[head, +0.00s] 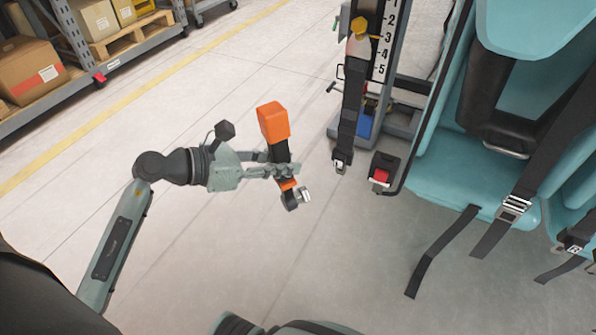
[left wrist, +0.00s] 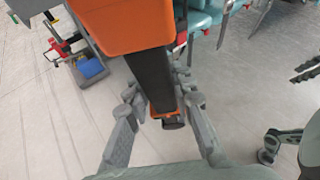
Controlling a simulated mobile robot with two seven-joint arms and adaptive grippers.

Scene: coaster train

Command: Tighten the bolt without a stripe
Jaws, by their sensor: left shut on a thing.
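My left gripper (head: 290,172) is shut on an orange and black power tool (head: 273,122), held out over open floor. The tool's orange block is at the top and its black body passes between the fingers. A metal socket end (head: 305,194) sticks out below. The left wrist view shows the orange block (left wrist: 120,25) close up, with the fingers (left wrist: 160,105) on both sides of the black body. I cannot make out a striped or unstriped bolt in either view. Dark ribbed parts at the right edge of the left wrist view may be my right gripper; its state is unclear.
Teal seats (head: 465,170) with hanging black straps stand at the right. A post with a numbered scale (head: 385,45) and a small red-topped box (head: 380,176) stand beside them. A shelf with cardboard boxes (head: 30,72) is at upper left. The floor between is clear.

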